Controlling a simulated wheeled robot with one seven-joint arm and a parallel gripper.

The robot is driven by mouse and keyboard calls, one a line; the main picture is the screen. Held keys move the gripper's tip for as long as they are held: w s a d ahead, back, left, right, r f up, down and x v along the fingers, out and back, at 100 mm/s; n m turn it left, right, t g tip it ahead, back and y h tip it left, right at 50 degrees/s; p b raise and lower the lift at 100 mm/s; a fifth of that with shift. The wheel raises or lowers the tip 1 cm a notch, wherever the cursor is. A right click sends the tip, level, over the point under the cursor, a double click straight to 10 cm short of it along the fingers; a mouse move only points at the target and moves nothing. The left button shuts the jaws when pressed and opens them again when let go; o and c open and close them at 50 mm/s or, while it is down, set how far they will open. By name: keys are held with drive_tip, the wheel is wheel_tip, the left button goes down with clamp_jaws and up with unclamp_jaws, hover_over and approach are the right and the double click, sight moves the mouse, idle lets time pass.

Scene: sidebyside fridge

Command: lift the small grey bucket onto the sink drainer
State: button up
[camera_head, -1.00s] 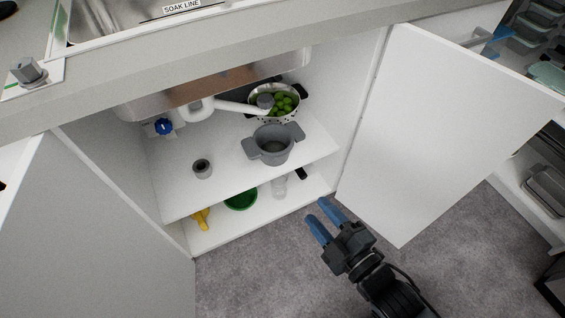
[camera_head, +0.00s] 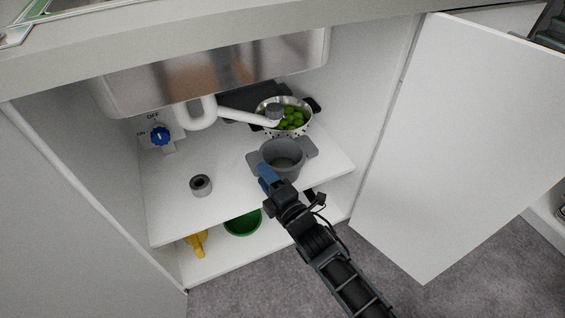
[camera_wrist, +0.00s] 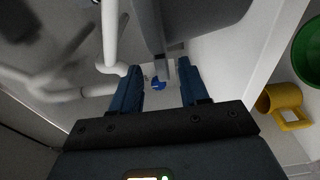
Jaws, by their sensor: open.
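The small grey bucket (camera_head: 285,160) stands upright on the upper shelf inside the open sink cabinet, with a flat tab handle on each side. My gripper (camera_head: 265,174) is open at its left front, close to the left tab, and hides part of it. In the wrist view, the bucket wall (camera_wrist: 200,22) fills the top middle. The drainer on top of the counter is out of view.
A colander of green items (camera_head: 292,122) stands behind the bucket, under a white drain pipe (camera_head: 240,112). A grey ring (camera_head: 201,185) lies left on the shelf. A green bowl (camera_head: 243,222) and yellow mug (camera_head: 197,243) are below. The open door (camera_head: 465,140) stands right.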

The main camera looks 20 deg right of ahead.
drive_tip(key=shift+w+a+f, duration=0.1)
drive_tip(key=shift+w, duration=0.85)
drive_tip(key=shift+w+a+f, duration=0.1)
drive_tip(key=shift+w, duration=0.8)
drive_tip(key=shift+c, duration=0.3)
clamp_jaws()
drive_tip(key=shift+r, duration=0.1)
